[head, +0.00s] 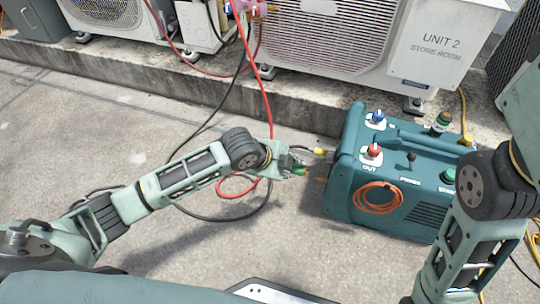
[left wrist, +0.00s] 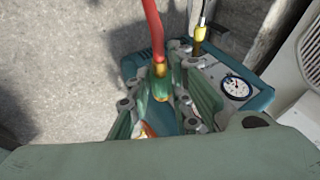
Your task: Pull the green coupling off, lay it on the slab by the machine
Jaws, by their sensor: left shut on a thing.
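My left gripper (head: 298,172) is shut on the green coupling (head: 301,171), just left of the teal machine (head: 343,195). In the left wrist view the coupling (left wrist: 161,88) sits between the finger pads, with a brass collar and the red hose (left wrist: 153,30) rising from it. In the head view a small gap shows between the fingertips and a brass port (head: 321,180) on the machine's left side. The teal machine (left wrist: 262,98) lies behind the fingers in the wrist view, with a round gauge (left wrist: 235,87). My right gripper is out of view.
A yellow-ended black hose (head: 319,152) meets the machine's left side. Red and black hoses hang and loop near my left gripper. Condenser units (head: 335,35) stand on a concrete ledge (head: 180,85) behind. The slab (head: 90,135) is clear at left.

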